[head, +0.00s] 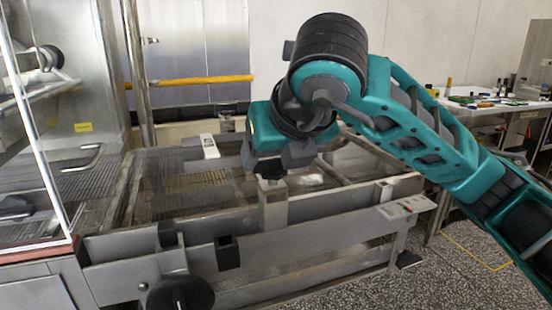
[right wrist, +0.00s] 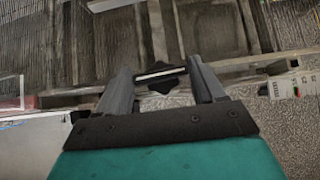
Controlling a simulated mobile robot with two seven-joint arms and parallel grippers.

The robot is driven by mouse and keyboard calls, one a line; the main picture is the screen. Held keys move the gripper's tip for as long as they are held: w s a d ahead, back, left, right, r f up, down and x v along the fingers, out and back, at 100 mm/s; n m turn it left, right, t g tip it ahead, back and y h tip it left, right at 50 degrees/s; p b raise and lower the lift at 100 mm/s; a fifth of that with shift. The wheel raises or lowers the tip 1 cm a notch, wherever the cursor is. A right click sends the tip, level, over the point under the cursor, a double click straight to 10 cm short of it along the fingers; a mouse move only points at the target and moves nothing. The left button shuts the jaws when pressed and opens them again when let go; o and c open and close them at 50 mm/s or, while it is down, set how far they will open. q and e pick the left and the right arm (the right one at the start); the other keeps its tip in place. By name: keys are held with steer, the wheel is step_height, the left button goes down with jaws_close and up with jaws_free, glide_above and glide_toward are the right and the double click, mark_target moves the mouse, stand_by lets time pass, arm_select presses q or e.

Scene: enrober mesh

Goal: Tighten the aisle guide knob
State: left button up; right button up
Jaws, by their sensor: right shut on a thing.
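My right gripper (head: 272,180) reaches down from the right onto the bracket post (head: 273,207) on the near rail of the steel mesh frame. In the right wrist view its two grey fingers (right wrist: 162,78) stand on either side of the dark lobed guide knob (right wrist: 158,84), which has a pale bar across it. The gripper is shut on this knob. In the head view the gripper and wrist mostly hide the knob. My left gripper is in neither view.
The mesh bed (head: 190,192) lies behind the near steel rail (head: 320,232). A black round handwheel (head: 180,294) and a black block (head: 227,252) sit at the front. A small control panel (head: 406,207) is to the right. A table (head: 480,104) with tools stands behind.

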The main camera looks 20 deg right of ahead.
stand_by(0.4)
steer(key=o, duration=1)
steer(key=shift+o, duration=0.2)
steer(key=p+v, duration=0.2)
steer(key=v, duration=1.1)
steer(key=shift+p, duration=0.4)
steer(key=shift+a+f, duration=0.1)
